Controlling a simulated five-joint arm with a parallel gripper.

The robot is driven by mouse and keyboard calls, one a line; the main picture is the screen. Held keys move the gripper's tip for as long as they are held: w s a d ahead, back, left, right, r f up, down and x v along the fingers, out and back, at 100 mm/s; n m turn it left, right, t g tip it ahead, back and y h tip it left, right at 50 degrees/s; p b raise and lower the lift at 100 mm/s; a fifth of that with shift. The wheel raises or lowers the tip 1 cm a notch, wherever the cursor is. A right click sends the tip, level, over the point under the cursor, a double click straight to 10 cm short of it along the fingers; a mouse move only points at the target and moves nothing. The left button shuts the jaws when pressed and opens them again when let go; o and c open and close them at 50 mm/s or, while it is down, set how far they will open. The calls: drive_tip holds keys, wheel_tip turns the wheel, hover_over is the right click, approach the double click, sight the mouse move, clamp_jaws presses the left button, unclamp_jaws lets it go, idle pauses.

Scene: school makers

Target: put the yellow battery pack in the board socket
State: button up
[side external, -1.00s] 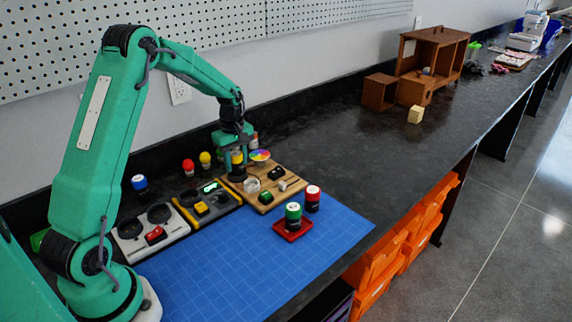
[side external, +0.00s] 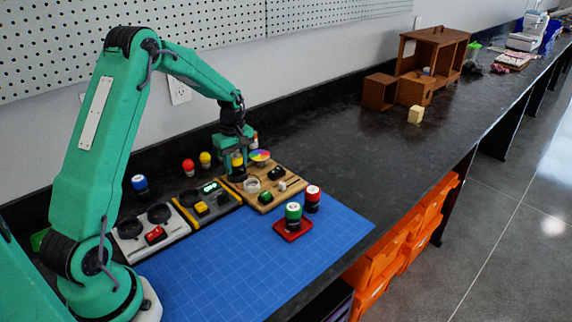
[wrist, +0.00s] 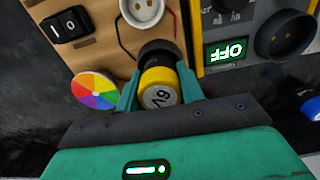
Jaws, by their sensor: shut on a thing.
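The yellow battery pack (side external: 237,160), with a dark lower end, is held between my gripper's fingers, upright over the back left part of the wooden board (side external: 265,205). In the wrist view the pack (wrist: 158,90) shows a yellow body and a white printed label. My gripper (wrist: 158,84) is shut on it, one green finger on each side. The pack's dark lower end (wrist: 158,50) points toward the board. The board socket is hidden under the pack; I cannot tell whether the two touch.
The board also has a white round holder (side external: 251,184), a black switch (side external: 277,173) and a colour wheel (side external: 260,156). A grey board (side external: 207,208) with an OFF display is close beside it. A green battery (side external: 293,212) stands on a red tray (side external: 291,230), near a red battery (side external: 312,198).

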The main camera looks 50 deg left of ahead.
sight(235, 156)
drive_tip(key=shift+f, duration=0.1)
drive_tip(key=o, duration=0.8)
drive_tip(key=shift+r, duration=5.45)
drive_tip(key=shift+r, duration=0.1)
